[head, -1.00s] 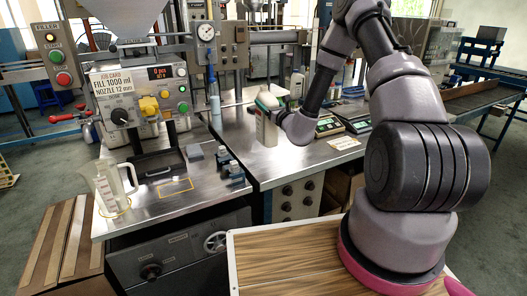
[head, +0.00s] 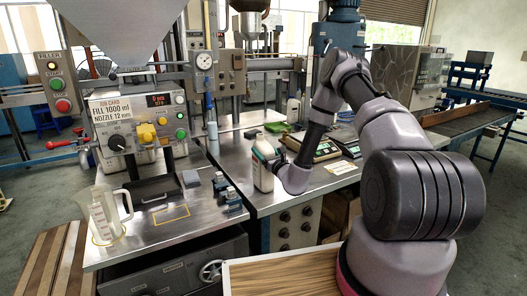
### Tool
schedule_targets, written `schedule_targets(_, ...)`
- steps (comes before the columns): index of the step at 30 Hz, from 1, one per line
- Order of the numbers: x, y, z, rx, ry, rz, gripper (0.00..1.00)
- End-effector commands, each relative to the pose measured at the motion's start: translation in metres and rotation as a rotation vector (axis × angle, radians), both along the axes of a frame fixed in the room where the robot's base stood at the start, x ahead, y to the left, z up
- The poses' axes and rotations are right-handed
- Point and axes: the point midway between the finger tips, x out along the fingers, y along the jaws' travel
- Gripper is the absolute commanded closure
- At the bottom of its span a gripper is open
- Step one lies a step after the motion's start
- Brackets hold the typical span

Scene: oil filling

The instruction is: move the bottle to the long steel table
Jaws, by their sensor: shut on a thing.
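Scales (head: 310,147) stand right of the bottle. Another white bottle (head: 293,108) stands farther back. Bare steel lies left of the held bottle.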

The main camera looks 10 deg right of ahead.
Motion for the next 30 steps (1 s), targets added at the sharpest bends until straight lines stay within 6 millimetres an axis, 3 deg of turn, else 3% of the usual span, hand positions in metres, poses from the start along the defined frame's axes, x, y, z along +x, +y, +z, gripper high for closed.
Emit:
schedule_targets(1,0.000,0.000,-0.002,0.000,0.000,0.000,1.00)
schedule_targets(2,0.000,0.000,-0.001,0.000,0.000,0.000,0.12)
schedule_targets(3,0.000,0.000,-0.001,0.000,0.000,0.000,0.00)
schedule_targets(14,-0.005,-0.002,0.001,-0.001,0.002,0.000,0.00)
schedule_targets(30,-0.100,-0.033,-0.015,0.001,0.004,-0.002,0.00)
